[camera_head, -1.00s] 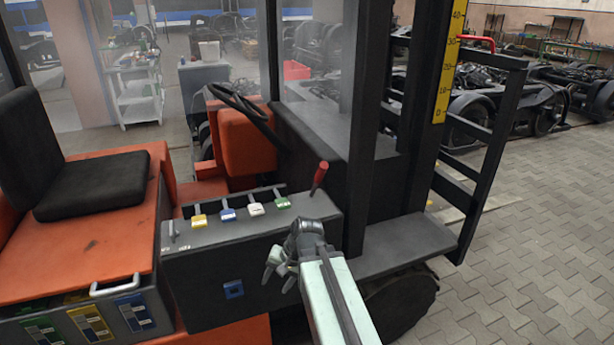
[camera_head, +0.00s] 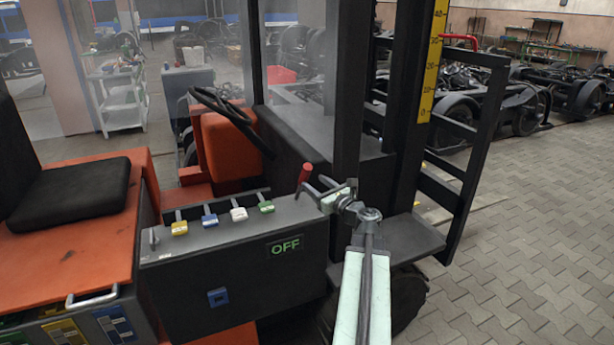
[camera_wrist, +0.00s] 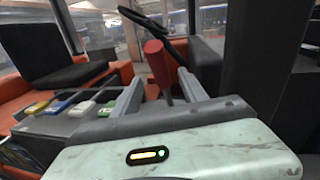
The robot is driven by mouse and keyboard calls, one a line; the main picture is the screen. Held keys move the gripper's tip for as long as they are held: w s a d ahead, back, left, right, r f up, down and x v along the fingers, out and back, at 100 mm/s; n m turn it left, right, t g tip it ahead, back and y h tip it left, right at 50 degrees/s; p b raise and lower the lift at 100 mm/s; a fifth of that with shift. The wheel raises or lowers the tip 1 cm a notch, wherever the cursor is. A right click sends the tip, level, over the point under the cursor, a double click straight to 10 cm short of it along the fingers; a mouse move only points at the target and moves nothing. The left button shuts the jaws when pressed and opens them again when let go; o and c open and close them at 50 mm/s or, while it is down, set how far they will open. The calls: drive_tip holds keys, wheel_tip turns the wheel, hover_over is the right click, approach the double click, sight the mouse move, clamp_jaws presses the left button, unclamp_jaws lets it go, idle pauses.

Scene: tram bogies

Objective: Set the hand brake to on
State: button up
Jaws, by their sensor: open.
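The hand brake lever has a red grip (camera_head: 304,176) and rises from the right end of the grey control panel (camera_head: 205,240), tilted slightly right. A green "OFF" label (camera_head: 285,246) shows on the panel's side below it. My gripper (camera_head: 318,187) is open, just right of the lever, with its fingers pointing toward it. In the wrist view the red grip (camera_wrist: 158,62) stands between the two open fingers (camera_wrist: 160,82). I cannot tell whether either finger touches it.
Levers with yellow (camera_head: 179,228), blue (camera_head: 209,219), white (camera_head: 238,214) and green (camera_head: 266,206) tags line the panel left of the brake. The black mast (camera_head: 345,90) stands close behind my gripper. The steering wheel (camera_head: 222,105) is further back. Paved floor (camera_head: 530,220) is clear at right.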

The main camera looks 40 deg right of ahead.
sight(306, 176)
drive_tip(key=x, duration=0.6)
drive_tip(key=shift+w+d, duration=0.1)
drive_tip(key=shift+w, duration=0.15)
clamp_jaws()
idle(0.9)
